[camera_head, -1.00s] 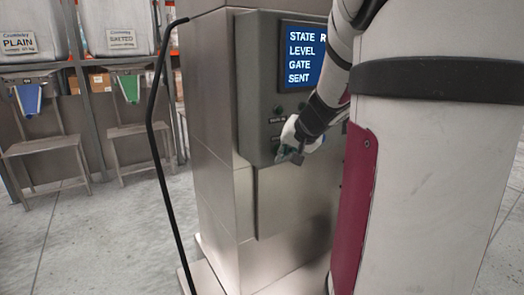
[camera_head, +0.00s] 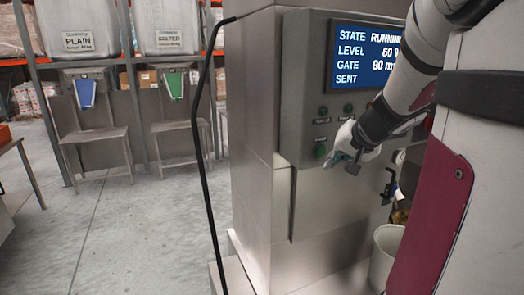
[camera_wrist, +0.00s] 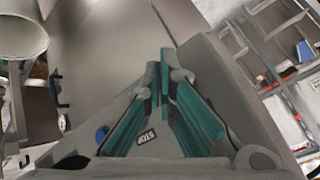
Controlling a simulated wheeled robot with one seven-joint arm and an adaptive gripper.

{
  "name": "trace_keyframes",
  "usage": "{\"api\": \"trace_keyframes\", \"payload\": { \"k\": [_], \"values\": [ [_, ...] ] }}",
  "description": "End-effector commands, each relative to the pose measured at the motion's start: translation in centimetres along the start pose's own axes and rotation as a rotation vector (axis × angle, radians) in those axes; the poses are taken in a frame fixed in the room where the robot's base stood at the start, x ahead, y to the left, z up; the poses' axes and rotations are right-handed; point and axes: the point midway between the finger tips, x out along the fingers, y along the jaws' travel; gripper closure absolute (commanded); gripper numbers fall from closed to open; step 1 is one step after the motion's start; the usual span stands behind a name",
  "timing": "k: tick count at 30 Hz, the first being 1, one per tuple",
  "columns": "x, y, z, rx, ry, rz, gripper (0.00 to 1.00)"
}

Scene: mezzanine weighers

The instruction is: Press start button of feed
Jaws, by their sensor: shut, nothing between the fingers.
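The feed's grey control panel (camera_head: 305,90) is on the steel cabinet in the head view. My gripper (camera_head: 338,160) is shut and empty by the panel's lower part, right of the lower button; contact is unclear. The wrist view shows the closed fingers (camera_wrist: 165,62) and a STOP label (camera_wrist: 147,137).
A black cable (camera_head: 203,130) hangs at the cabinet's left edge. A white bucket (camera_head: 384,258) stands at the cabinet's right. PLAIN hopper (camera_head: 80,30) and another hopper stand behind at left. Open floor (camera_head: 120,240) lies left of the cabinet.

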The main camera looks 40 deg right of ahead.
Motion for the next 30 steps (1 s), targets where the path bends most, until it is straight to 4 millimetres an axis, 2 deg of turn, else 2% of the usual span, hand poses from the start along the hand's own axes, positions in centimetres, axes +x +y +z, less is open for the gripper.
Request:
{"api": "trace_keyframes", "payload": {
  "k": [12,30],
  "values": [
    [-2.3,1.7,1.7,-0.001,0.001,0.000,1.00],
    [-2.4,1.8,1.8,0.000,0.000,0.000,1.00]
  ]
}}
